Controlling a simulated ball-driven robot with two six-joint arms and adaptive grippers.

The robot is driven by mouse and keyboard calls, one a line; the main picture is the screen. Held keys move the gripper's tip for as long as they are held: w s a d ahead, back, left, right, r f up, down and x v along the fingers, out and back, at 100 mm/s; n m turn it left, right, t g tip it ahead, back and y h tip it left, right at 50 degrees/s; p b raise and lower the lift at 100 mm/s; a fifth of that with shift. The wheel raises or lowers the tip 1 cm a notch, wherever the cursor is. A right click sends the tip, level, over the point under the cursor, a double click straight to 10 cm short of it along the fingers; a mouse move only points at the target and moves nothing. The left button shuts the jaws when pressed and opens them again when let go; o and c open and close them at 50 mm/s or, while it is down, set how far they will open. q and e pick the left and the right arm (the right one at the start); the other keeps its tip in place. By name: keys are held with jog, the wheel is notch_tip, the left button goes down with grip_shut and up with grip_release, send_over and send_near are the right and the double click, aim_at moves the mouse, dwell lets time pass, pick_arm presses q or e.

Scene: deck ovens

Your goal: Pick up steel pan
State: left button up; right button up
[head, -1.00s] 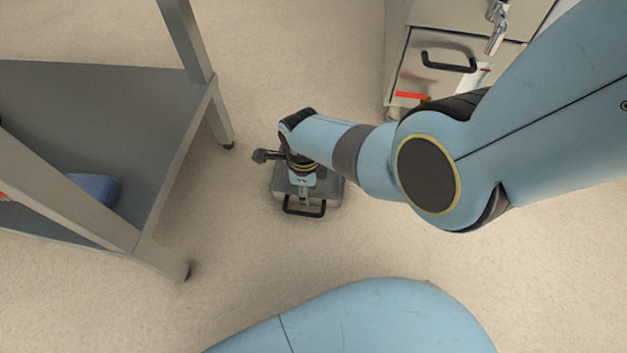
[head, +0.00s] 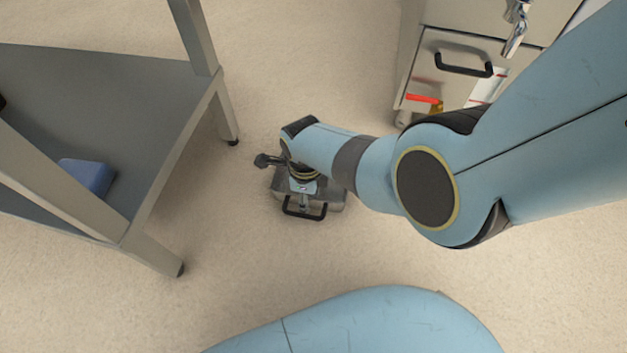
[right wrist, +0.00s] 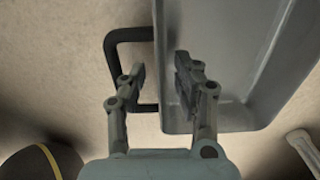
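The steel pan (head: 331,196) is a grey rectangular pan with a black loop handle (head: 304,212) at its near end. In the head view it appears to rest on the floor, partly hidden under my right wrist. My right gripper (head: 303,190) points down at its handle end. In the right wrist view, the pan (right wrist: 222,40) and its handle (right wrist: 112,75) are close up. The two fingers of the gripper (right wrist: 160,76) are apart, one over the handle loop and one inside the pan, with the pan's wall between them. My left gripper is out of view.
A grey metal table (head: 110,95) stands at left, with a blue item (head: 88,177) on its lower shelf and legs reaching the floor. A drawer cabinet (head: 450,85) with a black handle stands at upper right. Floor around the pan is clear.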

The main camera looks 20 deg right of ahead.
grip_shut()
dwell(0.5)
